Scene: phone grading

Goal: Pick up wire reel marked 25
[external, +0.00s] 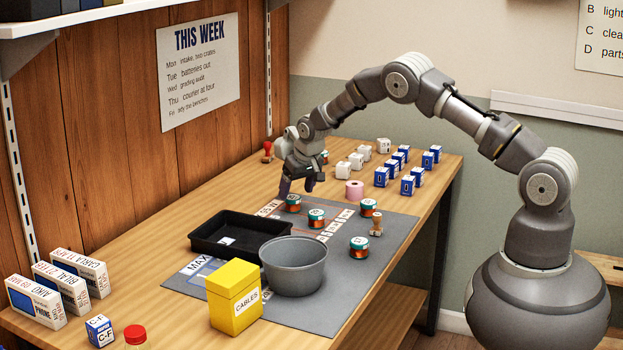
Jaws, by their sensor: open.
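Several wire reels with teal and copper-orange bands and pale tops stand on the bench. One reel (293,203) is just below my gripper (298,187), another reel (316,218) is in front of it, and two more stand to the right, a reel (368,208) and a nearer reel (359,247). A further reel (324,157) shows partly behind my gripper. The marks on their tops are too small to read, so I cannot tell which is 25. My gripper is open, points down and holds nothing.
A wooden stamp (376,225), a pink roll (354,190) and several blue-and-white boxes (408,185) stand near the reels.

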